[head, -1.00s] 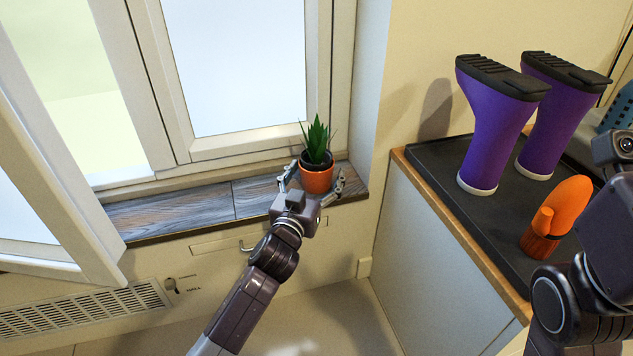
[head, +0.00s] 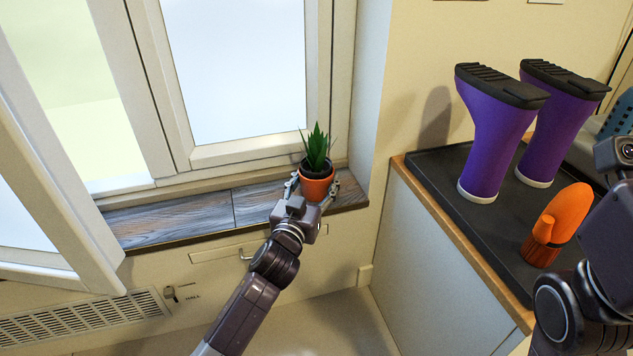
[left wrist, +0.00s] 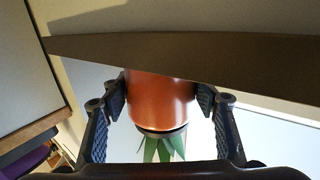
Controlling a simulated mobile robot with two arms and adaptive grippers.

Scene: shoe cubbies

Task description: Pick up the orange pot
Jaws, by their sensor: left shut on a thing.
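The orange pot (head: 317,187) holds a spiky green plant (head: 317,147) and is upright at the right end of the window sill (head: 180,217). My left gripper (head: 314,188) reaches it from the front, with one finger on each side, and is shut on it. In the left wrist view the orange pot (left wrist: 160,100) sits between the two finger pads of my left gripper (left wrist: 165,108), with the leaves at the bottom of the picture. I cannot tell whether the pot's base touches the sill. My right arm shows at the right edge, but its fingers are out of view.
The window's open casement (head: 60,190) stands to the left. The right wall of the window recess (head: 362,110) is close to the pot. On the right, a cabinet with a dark tray (head: 440,165) bears two purple boots (head: 492,135) and an orange brush-like object (head: 560,222).

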